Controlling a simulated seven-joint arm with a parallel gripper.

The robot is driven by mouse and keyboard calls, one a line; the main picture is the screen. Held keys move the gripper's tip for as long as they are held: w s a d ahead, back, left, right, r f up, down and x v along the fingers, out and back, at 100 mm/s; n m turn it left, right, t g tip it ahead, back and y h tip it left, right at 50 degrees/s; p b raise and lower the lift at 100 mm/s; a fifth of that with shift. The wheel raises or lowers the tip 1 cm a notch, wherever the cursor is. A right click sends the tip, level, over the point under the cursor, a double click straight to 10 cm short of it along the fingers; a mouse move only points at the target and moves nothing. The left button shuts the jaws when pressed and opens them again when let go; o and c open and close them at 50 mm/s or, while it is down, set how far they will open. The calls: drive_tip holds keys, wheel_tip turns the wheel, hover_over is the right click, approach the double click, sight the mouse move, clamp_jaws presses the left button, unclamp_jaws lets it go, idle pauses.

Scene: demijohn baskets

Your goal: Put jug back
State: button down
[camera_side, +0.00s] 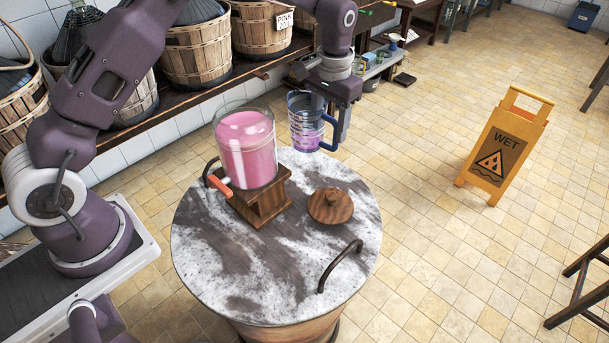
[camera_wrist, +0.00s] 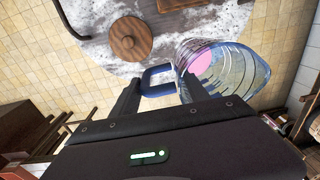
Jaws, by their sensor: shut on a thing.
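The jug (camera_side: 304,128) is clear with blue bands and a blue handle, and looks upright. It appears held up near the far edge of the round marbled top (camera_side: 215,290). My gripper (camera_side: 338,135) is shut on the jug's handle, at its right side. In the wrist view the jug (camera_wrist: 245,72) is at the upper right, its handle (camera_wrist: 157,79) between the fingers (camera_wrist: 160,92). A glass jar of pink liquid (camera_side: 246,155) stands on a wooden stand (camera_side: 262,205), left of the jug.
A round wooden lid (camera_side: 330,206) lies on the marbled top, right of the stand; a dark curved handle (camera_side: 337,268) rises near the right edge. Wicker baskets (camera_side: 198,58) line the shelf behind. A yellow wet-floor sign (camera_side: 503,150) stands right.

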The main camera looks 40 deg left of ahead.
wheel_tip(320, 180, down, 12)
drive_tip(key=shift+a, duration=0.15)
drive_tip(key=c, duration=0.6)
unclamp_jaws()
drive_tip(key=shift+f, duration=0.15)
drive_tip(key=shift+o, duration=0.2)
